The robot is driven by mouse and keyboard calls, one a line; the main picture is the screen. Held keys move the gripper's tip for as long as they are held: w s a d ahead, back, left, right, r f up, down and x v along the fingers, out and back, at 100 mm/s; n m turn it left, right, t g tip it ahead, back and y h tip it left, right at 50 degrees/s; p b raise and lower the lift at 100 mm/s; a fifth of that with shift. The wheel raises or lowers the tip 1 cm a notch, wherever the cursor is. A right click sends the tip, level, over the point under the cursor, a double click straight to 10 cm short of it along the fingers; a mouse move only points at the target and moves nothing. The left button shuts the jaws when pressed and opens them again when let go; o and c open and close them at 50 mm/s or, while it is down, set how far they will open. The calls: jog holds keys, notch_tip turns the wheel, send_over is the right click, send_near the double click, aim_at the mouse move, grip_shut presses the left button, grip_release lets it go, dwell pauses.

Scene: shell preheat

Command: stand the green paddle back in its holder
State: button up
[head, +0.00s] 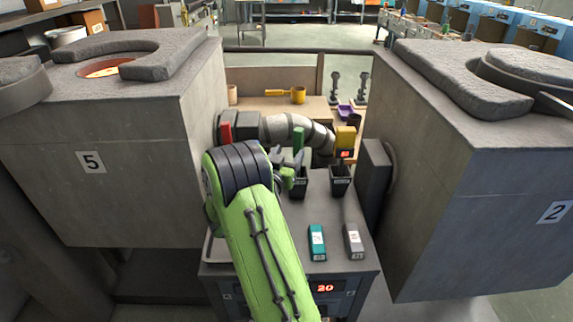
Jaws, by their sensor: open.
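The green paddle (298,137) shows as a small upright green piece just beyond my gripper, in front of the grey pipe. Its lower part is hidden, so I cannot tell what it rests on. My gripper (290,160) is open, near the paddle's lower end; the fingers are small and partly hidden by my arm. A dark cup-like holder (299,185) stands on the grey cabinet top just below my gripper. A similar dark holder (340,182) stands to its right, below a yellow paddle-like piece (345,138). A red piece (226,133) is at the left.
Large grey blocks, number 5 (130,150) at left and number 2 (490,180) at right, flank the narrow cabinet (281,245). A teal box (317,242) and a grey box (354,241) lie at its front right. A yellow pan (297,95) sits on the bench behind.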

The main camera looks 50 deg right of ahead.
jog(key=s+a+r+n+y, duration=0.1)
jog(key=s+a+n+y, duration=0.3)
jog(key=a, duration=0.8)
jog(key=s+a+n+y, duration=0.5)
jog(key=s+a+y, duration=0.2)
jog(key=a, duration=0.6)
jog(key=s+a+r+n+y, duration=0.1)
jog(key=s+a+n+y, duration=0.4)
jog(key=a, duration=0.8)
jog(key=s+y, duration=0.1)
jog(key=s, duration=0.2)
jog(key=shift+s+r, duration=0.15)
jog(key=shift+r, duration=0.2)
notch_tip(320, 180, up, 7)
jog(key=p, duration=0.7)
